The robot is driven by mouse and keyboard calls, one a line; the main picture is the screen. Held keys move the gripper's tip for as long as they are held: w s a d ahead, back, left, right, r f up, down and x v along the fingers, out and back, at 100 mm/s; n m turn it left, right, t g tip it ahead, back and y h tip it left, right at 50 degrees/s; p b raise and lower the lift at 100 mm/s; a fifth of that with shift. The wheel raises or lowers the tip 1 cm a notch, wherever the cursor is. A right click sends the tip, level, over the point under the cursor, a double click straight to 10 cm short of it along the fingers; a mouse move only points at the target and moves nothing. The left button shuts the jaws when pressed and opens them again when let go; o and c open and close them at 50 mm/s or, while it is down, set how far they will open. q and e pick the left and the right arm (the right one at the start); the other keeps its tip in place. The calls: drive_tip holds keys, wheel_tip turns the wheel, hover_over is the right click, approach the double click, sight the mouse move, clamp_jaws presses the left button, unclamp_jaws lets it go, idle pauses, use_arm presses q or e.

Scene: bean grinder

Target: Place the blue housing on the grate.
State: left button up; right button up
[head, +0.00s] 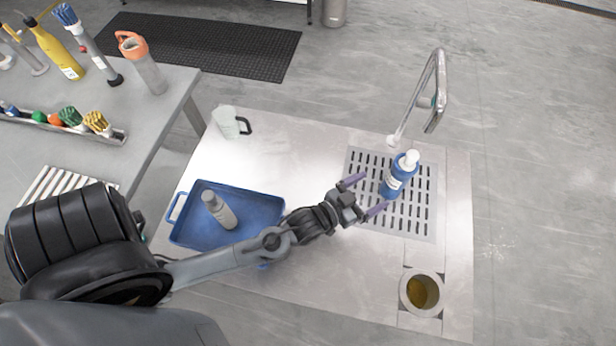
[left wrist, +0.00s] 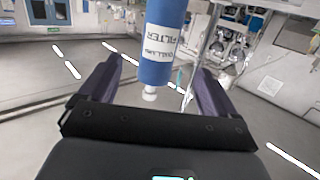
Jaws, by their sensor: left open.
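The blue housing (head: 395,180) is a blue cylinder with a white label and a white top. It stands on the slotted metal grate (head: 365,218) in the head view, upright or nearly so. My left gripper (head: 370,193) is open, its two purple fingers pointing at the housing from the left. The housing appears just beyond the fingertips, with no clear contact. In the left wrist view the blue housing (left wrist: 162,45) appears upside down, with "FILTER" on its label, between and beyond the open fingers (left wrist: 155,85). My right gripper is not in view.
A tall faucet (head: 437,90) rises behind the grate. A blue tray (head: 180,228) holds a grey bottle (head: 219,210). A white mug (head: 228,122) stands at the back left. A round bin (head: 421,293) is set in the front right. A side table (head: 150,125) holds brushes and bottles.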

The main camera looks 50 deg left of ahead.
use_arm(q)
drive_tip(key=s+f+g, duration=0.1)
drive_tip(key=s+g, duration=0.1)
drive_tip(key=s, duration=0.1)
drive_tip(key=s+a+f+g, duration=0.1)
drive_tip(key=s+g, duration=0.1)
drive_tip(key=s+f+g, duration=0.1)
drive_tip(key=s+g, duration=0.2)
drive_tip(key=shift+s+a+f, duration=0.15)
drive_tip(key=shift+s+f, duration=0.1)
drive_tip(key=shift+s, duration=0.1)
drive_tip(key=s+g, duration=0.2)
drive_tip(key=s, duration=0.1)
drive_tip(key=s+a+g, duration=0.1)
drive_tip(key=s+g, duration=0.1)
drive_tip(key=s, duration=0.2)
drive_tip(key=s+a+m+g+y, duration=0.1)
drive_tip(key=s, duration=0.3)
drive_tip(key=shift+s+a+r+g, duration=0.15)
drive_tip(key=shift+a+r+g, duration=0.05)
drive_tip(key=shift+g, duration=0.2)
